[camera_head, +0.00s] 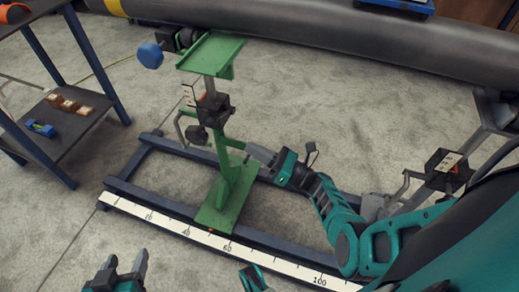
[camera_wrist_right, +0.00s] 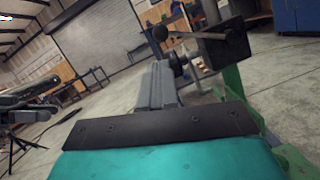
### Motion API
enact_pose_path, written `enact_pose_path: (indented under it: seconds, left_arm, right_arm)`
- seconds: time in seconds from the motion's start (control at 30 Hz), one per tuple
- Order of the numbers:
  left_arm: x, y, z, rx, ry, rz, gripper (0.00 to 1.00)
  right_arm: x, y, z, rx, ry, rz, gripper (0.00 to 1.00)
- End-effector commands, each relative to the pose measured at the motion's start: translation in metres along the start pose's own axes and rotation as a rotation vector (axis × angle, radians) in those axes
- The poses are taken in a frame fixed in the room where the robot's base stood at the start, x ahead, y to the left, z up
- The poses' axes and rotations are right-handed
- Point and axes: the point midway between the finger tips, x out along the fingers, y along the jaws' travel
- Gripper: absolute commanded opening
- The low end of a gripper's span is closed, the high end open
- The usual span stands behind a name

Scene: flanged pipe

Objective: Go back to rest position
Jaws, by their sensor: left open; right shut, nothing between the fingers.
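My right gripper (camera_head: 254,153) reaches in from the right and is shut and empty. Its tips are close beside the post of a green stand (camera_head: 230,172); I cannot tell whether they touch it. In the right wrist view the shut fingers (camera_wrist_right: 158,82) point ahead, beside a dark clamp block with a knob (camera_wrist_right: 215,48). My left gripper (camera_head: 126,260) is at the bottom left edge, open and empty, in front of the rail. Most of the left arm is out of view.
The green stand rises from a dark blue rail frame (camera_head: 165,201) with a white scale (camera_head: 185,232). A large grey pipe (camera_head: 340,45) crosses behind. A second clamp support (camera_head: 443,168) stands at right. A table with a shelf (camera_head: 75,135) is at left. Floor in front of the rail is clear.

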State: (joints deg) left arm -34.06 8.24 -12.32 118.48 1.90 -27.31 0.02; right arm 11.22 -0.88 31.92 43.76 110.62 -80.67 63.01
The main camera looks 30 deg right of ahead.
Motion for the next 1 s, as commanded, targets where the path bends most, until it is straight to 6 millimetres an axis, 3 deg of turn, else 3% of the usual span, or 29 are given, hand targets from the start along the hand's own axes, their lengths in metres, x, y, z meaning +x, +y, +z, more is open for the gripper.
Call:
enact_pose_path:
  seconds: [0.33,0.47,0.57,0.8,1.0]
  left_arm:
    - [0.001,-0.001,0.002,0.006,-0.001,0.000,0.58]
    - [0.001,-0.002,0.002,0.011,-0.001,0.000,0.58]
    - [0.001,-0.003,0.002,0.013,-0.002,0.000,0.58]
    - [0.001,-0.003,0.001,0.013,0.000,0.000,0.58]
    - [0.001,-0.003,0.001,0.013,0.001,-0.001,0.58]
  right_arm:
    - [0.001,0.001,-0.004,-0.009,0.011,0.004,0.00]
    - [-0.006,0.008,-0.019,-0.103,0.122,0.037,0.00]
    - [-0.020,0.018,-0.043,-0.268,0.296,0.103,0.00]
    - [-0.070,0.039,-0.096,-0.837,0.735,0.376,0.00]
    - [-0.104,0.051,-0.108,-1.364,0.961,0.665,0.00]
